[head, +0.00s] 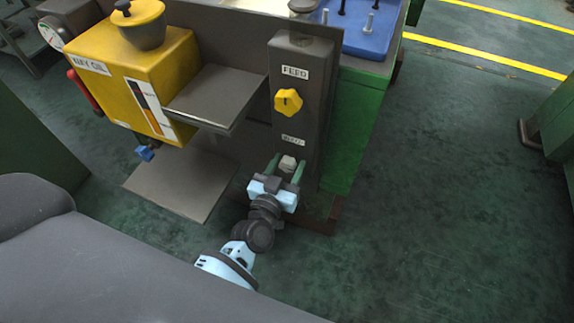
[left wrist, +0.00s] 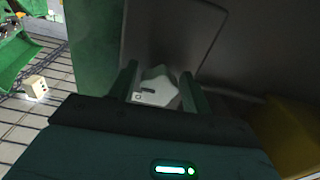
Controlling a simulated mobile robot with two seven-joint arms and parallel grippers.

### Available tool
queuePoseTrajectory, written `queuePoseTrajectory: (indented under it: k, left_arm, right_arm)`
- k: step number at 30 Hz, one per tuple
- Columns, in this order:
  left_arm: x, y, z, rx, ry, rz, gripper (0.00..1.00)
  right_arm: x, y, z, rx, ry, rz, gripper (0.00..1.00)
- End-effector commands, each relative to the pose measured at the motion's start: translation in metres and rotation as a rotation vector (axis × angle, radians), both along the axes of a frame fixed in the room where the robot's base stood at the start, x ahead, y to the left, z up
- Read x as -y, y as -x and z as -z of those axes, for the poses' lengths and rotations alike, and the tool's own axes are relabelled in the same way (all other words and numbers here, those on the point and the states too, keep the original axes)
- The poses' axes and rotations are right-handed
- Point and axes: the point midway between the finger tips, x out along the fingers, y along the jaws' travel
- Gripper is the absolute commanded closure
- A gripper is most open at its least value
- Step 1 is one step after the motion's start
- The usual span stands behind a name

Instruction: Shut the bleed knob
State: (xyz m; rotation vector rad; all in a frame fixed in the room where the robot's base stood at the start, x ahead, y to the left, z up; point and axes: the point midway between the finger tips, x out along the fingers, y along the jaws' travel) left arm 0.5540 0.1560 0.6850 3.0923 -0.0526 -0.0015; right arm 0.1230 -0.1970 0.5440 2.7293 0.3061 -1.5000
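A small pale grey knob (head: 288,163) sits low on the front of a dark grey upright panel (head: 313,118), under a small label (head: 293,139) that is too blurred to read surely. I take it as the bleed knob. My left gripper (head: 286,169) is in front of it, with its two green fingers on either side of the knob. In the left wrist view the pale knob (left wrist: 158,86), with a dark slot mark, shows between the fingers (left wrist: 160,84). The fingers look open around it; whether they touch it I cannot tell. My right gripper is not in view.
A yellow knob (head: 288,101) labelled FEED is higher on the same panel. The green floor (head: 450,180) at right is clear.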

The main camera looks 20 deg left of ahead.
Motion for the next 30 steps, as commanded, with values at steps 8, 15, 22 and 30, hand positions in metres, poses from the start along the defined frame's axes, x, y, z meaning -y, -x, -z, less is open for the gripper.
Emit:
queuePoseTrajectory:
  k: [8, 15, 22, 30]
  left_arm:
    - [-0.0001, 0.0002, 0.0000, 0.000, 0.000, 0.000, 0.85]
    - [0.0000, 0.0003, -0.0001, -0.001, 0.026, 0.000, 0.84]
    - [0.0007, 0.0002, -0.0004, -0.004, 0.139, 0.000, 0.84]
    - [0.0018, 0.0003, -0.0008, -0.013, 0.374, 0.000, 0.84]
  right_arm:
    - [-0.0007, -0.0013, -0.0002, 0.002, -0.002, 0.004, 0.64]
    - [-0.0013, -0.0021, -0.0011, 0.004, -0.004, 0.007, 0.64]
    - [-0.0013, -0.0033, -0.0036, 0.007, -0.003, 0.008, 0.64]
    - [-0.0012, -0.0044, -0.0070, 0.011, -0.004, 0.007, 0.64]
